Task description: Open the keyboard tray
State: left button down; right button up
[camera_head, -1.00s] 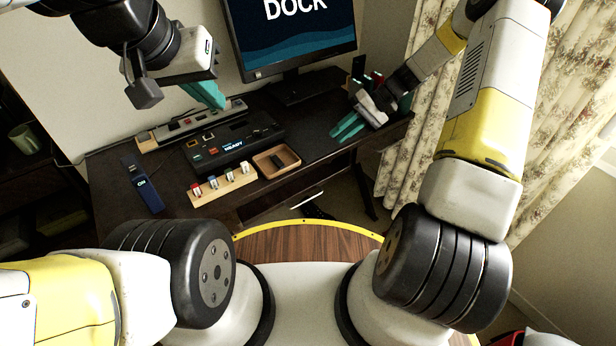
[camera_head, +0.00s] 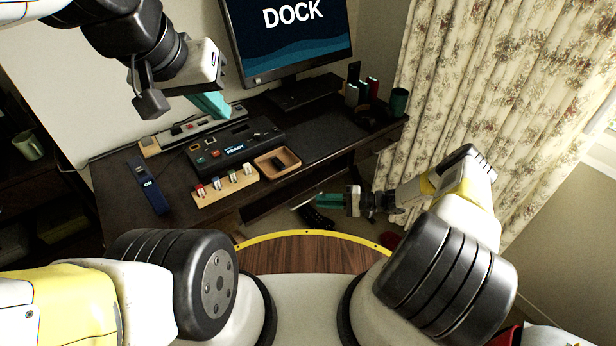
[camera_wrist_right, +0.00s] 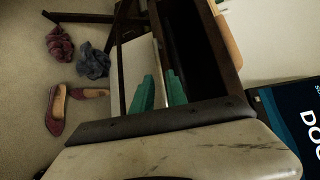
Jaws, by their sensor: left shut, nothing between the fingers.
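The dark desk (camera_head: 118,212) stands against the wall. The keyboard tray is hard to make out under its front edge. A thin pale strip (camera_head: 303,202) shows there in the head view. My right gripper (camera_head: 318,203) is low in front of the desk, its teal fingers pointing left beside this strip. In the right wrist view its fingers (camera_wrist_right: 160,92) are apart, with a bright strip between or behind them; I cannot tell whether they touch it. A pale panel (camera_wrist_right: 138,62) lies beyond. My left gripper (camera_head: 212,104) is shut and empty above the back of the desk.
The desktop holds a monitor (camera_head: 290,35), a keypad box (camera_head: 235,143), a wooden tray (camera_head: 290,158), a peg rack (camera_head: 225,184) and a blue device (camera_head: 148,186). A curtain (camera_head: 480,90) hangs at right. Shoes (camera_wrist_right: 56,110) and crumpled cloths (camera_wrist_right: 92,62) lie on the floor.

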aim_at(308, 201)
jog(key=x, duration=0.6)
jog(key=shift+d, duration=0.1)
grip_shut()
dwell(1.2)
